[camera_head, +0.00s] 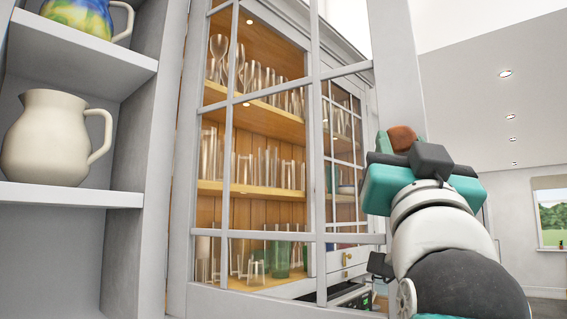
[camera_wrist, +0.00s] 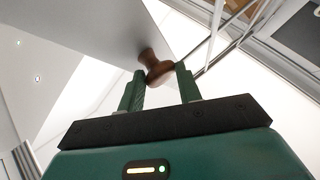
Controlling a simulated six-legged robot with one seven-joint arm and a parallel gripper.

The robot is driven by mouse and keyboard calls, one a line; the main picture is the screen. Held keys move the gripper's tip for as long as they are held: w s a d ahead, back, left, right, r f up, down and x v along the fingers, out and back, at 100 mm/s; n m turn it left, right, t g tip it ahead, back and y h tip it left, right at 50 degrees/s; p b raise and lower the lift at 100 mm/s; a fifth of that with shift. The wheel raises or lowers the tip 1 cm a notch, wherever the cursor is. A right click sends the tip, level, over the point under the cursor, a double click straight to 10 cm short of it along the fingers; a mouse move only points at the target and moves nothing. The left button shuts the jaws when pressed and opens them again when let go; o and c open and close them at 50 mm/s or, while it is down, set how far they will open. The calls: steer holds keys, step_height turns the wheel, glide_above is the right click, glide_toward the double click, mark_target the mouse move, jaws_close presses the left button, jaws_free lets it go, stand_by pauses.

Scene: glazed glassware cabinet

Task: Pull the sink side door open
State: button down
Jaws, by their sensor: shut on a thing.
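The glazed cabinet door with a pale grey frame (camera_head: 397,60) fills the middle of the head view. Its free-side stile stands out in front of the cabinet behind it, so it appears to be ajar. A round brown wooden knob (camera_wrist: 152,62) sits on the door's pale face (camera_wrist: 105,25) in the wrist view. My gripper (camera_wrist: 160,72) is shut on this knob, with one green finger on each side. In the head view my gripper (camera_head: 408,160) is in front of the door's right stile, and its fingers are partly hidden by its own body.
Wooden shelves (camera_head: 255,188) with many glasses show through the panes. Another glazed door (camera_head: 343,135) is further right, above drawers with brass knobs. Open shelves at left hold a cream jug (camera_head: 45,140) and a painted jug (camera_head: 85,15). The room at right looks clear.

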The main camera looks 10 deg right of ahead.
steer(key=shift+a, duration=0.15)
steer(key=c, duration=1)
jaws_free()
steer(key=shift+o, duration=0.2)
steer(key=v, duration=1.4)
